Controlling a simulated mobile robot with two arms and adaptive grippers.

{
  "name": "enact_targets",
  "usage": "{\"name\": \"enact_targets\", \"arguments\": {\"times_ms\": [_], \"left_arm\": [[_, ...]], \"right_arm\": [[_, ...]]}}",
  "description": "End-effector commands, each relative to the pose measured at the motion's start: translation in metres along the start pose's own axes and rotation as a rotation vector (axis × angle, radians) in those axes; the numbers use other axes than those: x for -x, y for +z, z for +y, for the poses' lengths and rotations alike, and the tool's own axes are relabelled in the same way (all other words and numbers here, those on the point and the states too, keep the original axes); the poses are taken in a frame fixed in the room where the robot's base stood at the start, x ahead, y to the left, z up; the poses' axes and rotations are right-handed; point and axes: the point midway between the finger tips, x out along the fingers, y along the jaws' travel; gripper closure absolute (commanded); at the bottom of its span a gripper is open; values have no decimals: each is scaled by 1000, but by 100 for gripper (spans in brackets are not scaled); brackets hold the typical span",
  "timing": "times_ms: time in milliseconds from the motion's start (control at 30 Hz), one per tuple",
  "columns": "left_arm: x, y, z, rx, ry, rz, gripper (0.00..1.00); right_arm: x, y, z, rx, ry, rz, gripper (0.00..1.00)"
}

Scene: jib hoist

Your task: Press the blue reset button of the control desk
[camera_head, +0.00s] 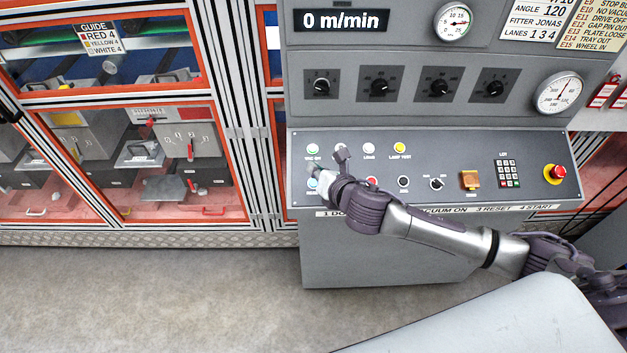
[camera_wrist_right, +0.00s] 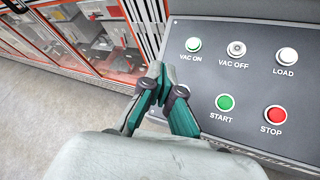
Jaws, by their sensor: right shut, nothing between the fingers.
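The control desk (camera_head: 520,150) has a sloped grey panel with two rows of buttons. The blue reset button (camera_head: 312,183) shows at the lower left of the panel in the head view, partly beside my right gripper (camera_head: 320,174). In the wrist view the blue button is hidden behind the right gripper (camera_wrist_right: 163,82). The gripper is shut and empty, with its fingertips over the panel's left end, close to the blue button. I cannot tell whether they touch it. My left gripper is not in view.
Near the fingers are the white VAC ON button (camera_wrist_right: 193,44), VAC OFF button (camera_wrist_right: 236,48), green START button (camera_wrist_right: 225,102) and red STOP button (camera_wrist_right: 276,114). A red emergency stop (camera_head: 557,172) sits far right. A framed glazed cabinet (camera_head: 130,100) stands left.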

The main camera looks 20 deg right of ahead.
Motion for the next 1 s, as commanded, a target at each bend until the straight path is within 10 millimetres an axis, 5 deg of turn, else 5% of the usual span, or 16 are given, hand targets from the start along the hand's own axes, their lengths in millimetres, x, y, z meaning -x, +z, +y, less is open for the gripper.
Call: {"name": "enact_targets", "arguments": {"times_ms": [367,833,1000], "left_arm": [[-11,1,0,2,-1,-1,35],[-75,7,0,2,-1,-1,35],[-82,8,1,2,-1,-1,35]], "right_arm": [[-6,-6,-5,-5,-1,1,100],[-45,-37,-34,-7,-1,-1,100],[-57,-44,-42,-6,-2,1,100]]}}
